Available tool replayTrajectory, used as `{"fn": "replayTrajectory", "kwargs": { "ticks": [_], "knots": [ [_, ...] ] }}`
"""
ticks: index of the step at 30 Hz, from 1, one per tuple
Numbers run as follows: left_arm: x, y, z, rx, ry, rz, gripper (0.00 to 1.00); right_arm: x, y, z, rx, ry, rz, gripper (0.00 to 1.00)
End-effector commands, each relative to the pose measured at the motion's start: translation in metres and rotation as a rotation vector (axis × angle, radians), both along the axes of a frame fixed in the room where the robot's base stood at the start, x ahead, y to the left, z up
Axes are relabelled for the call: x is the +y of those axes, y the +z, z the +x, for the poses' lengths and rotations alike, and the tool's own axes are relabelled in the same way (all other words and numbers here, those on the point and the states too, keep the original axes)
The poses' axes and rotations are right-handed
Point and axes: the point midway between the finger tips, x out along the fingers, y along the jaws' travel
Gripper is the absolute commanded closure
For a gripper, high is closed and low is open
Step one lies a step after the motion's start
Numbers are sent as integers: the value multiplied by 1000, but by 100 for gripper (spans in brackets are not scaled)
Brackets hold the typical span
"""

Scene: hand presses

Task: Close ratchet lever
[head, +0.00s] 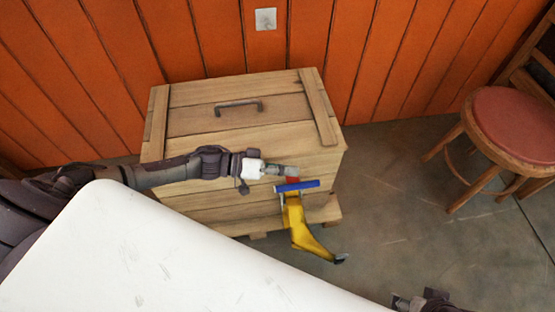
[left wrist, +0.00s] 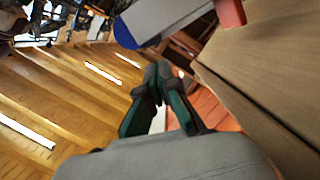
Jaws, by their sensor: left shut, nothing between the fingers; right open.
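A yellow hand press (head: 296,218) stands at the front right of a wooden crate. A blue bar (head: 299,186), which looks like its lever, lies across its top, with a small red part (head: 293,180) beside it. My left gripper (head: 291,171) is shut and empty just behind the blue bar. In the left wrist view its fingers (left wrist: 160,82) are together. A grey part with a blue end (left wrist: 128,36) and a red part (left wrist: 230,12) show above them; contact cannot be told. My right gripper (head: 402,303) is at the bottom edge, partly cut off and open.
The wooden crate (head: 190,97) with a dark handle (head: 239,106) stands against an orange plank wall (head: 330,40). A stool with a red seat (head: 515,120) stands at the right. Grey floor (head: 400,215) between them is clear.

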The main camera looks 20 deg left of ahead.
Motion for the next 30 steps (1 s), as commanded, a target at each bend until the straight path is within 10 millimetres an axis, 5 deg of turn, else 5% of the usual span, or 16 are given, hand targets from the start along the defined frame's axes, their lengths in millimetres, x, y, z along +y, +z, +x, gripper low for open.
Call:
{"fn": "replayTrajectory", "kwargs": {
  "ticks": [19,30],
  "knots": [
    [-7,-10,-10,-7,0,2,100,0,-3,0,0,1,0,38],
    [-20,-15,-29,-127,0,82,100,0,15,0,0,1,0,38]
  ]
}}
